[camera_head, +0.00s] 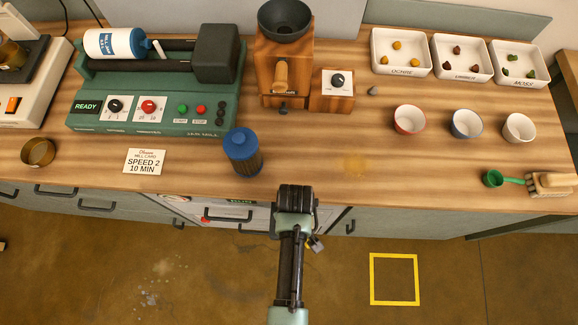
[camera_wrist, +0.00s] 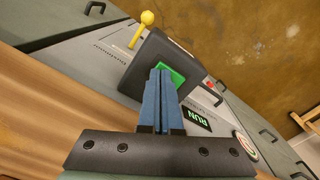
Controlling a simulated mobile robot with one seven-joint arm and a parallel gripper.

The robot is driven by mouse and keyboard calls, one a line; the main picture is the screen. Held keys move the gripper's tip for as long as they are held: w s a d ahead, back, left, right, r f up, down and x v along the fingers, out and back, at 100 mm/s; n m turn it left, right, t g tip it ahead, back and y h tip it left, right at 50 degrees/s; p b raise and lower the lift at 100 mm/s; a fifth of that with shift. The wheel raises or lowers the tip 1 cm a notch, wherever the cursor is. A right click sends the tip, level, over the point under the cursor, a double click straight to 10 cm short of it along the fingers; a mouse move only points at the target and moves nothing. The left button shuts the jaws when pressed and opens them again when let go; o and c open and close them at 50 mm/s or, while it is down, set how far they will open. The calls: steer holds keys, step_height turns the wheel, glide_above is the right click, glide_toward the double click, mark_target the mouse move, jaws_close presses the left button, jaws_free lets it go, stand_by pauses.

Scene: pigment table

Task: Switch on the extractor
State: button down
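The panel that seems to be the extractor's (camera_wrist: 120,45) is a grey cabinet front under the table edge. In the wrist view it carries a dark square housing (camera_wrist: 150,50) with a bright green button (camera_wrist: 178,74) in it. A small display (camera_wrist: 197,120) reads RUN in green. My gripper (camera_wrist: 160,72) has its two blue fingers together, with nothing between them. The fingertips overlap the green button in the wrist view; I cannot tell whether they press it. In the head view my arm hides part of the panel (camera_head: 190,209), and the fingertips are hidden.
A yellow-knobbed lever (camera_wrist: 147,18), a small red light (camera_wrist: 210,84) and a round dial (camera_wrist: 245,146) are near the button. Drawer handles (camera_head: 97,206) stick out from the fronts. A blue-lidded jar (camera_head: 241,152) stands near the table edge. The floor has a yellow square (camera_head: 394,256).

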step_height(320, 180, up, 7)
steer(key=p, duration=0.7)
stand_by(0.6)
